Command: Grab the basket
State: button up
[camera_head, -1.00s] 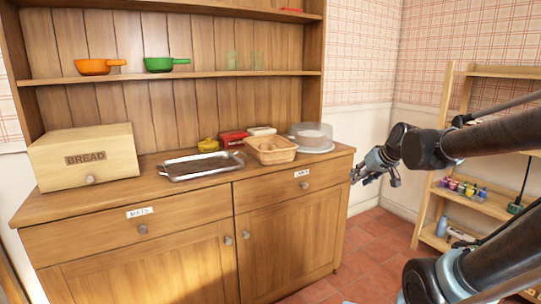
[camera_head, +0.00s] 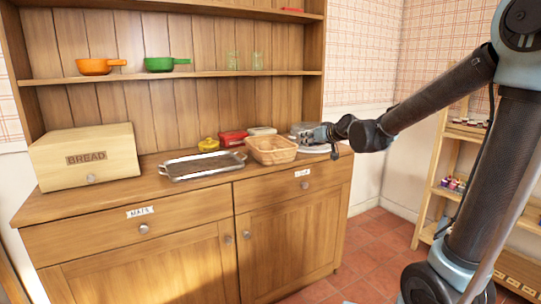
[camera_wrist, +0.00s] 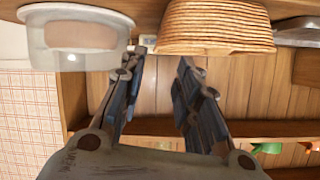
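The tan woven basket (camera_head: 271,150) sits on the wooden cabinet top, right of the metal tray. In the wrist view, which is turned over, the basket (camera_wrist: 213,28) shows at the top, ahead of the fingers. My gripper (camera_head: 312,135) is just right of the basket, in front of the clear-covered cake dish. In the wrist view my gripper (camera_wrist: 160,66) is open and empty, its two fingers apart. The basket's near wall lies beyond the fingertips, apart from them as far as I can tell.
The clear-covered dish (camera_wrist: 77,38) is close beside my gripper. A metal tray (camera_head: 203,165), a yellow pot (camera_head: 208,144), a red dish (camera_head: 233,138) and a bread box (camera_head: 85,157) stand on the cabinet top (camera_head: 120,194). A shelf (camera_head: 180,77) runs above.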

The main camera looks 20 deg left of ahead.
aim_at(291, 145)
jog(key=shift+x, duration=7.2)
jog(key=shift+d+f, duration=0.1)
jog(key=shift+s, duration=0.1)
grip_shut()
